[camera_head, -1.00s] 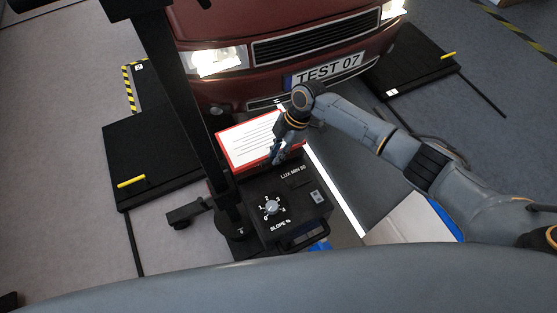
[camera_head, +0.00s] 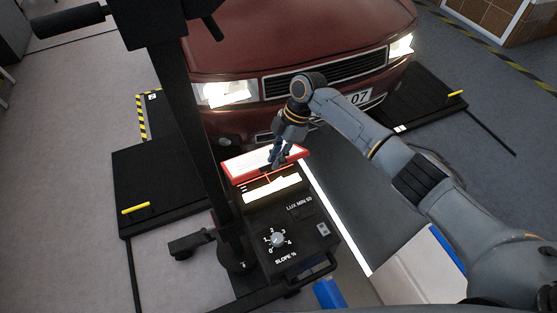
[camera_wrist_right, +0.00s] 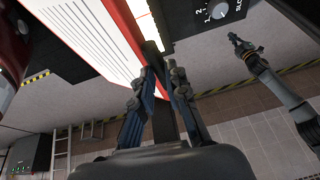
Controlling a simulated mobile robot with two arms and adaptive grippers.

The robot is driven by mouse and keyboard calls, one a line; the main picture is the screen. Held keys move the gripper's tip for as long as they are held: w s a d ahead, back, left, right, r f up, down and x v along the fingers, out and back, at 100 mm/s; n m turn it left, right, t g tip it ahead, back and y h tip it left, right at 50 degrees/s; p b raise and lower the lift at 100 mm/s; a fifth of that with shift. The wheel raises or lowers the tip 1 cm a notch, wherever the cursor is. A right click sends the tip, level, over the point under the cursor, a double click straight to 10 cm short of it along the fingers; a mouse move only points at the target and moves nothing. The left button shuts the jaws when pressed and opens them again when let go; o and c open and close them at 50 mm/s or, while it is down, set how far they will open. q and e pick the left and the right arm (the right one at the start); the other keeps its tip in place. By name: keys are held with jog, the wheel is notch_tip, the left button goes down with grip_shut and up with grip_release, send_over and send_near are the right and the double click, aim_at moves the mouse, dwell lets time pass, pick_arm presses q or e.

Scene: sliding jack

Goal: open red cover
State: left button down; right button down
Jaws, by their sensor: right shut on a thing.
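The red-edged cover (camera_head: 238,163), with a white printed face, stands tilted up at the far end of the black tester box (camera_head: 312,243). A bright display panel (camera_head: 285,187) shows beneath it. My right gripper (camera_head: 277,160) is shut on the cover's near edge. In the right wrist view, the cover (camera_wrist_right: 92,28) lies upper left and the fingertips (camera_wrist_right: 160,77) meet at its edge, partly hiding the grip. My left gripper (camera_wrist_right: 240,45) shows small beside the box in that view; its opening is unclear.
The box carries a slope dial (camera_head: 278,240) and stands beside a black vertical post (camera_head: 190,130). A dark red car (camera_head: 300,40) with lit headlights is close behind. Open floor (camera_head: 75,110) lies to the left.

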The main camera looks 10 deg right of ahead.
jog(key=shift+w, duration=0.15)
jog(key=c, duration=1.3)
grip_release()
jog(key=shift+w+a+f, duration=0.1)
jog(key=shift+a, duration=0.05)
jog(key=shift+c, duration=0.2)
jog(key=shift+w+a+f, duration=0.1)
jog(key=shift+w+f, duration=0.05)
jog(key=shift+w, duration=0.05)
jog(key=shift+s, duration=0.2)
jog(key=v, duration=1.2)
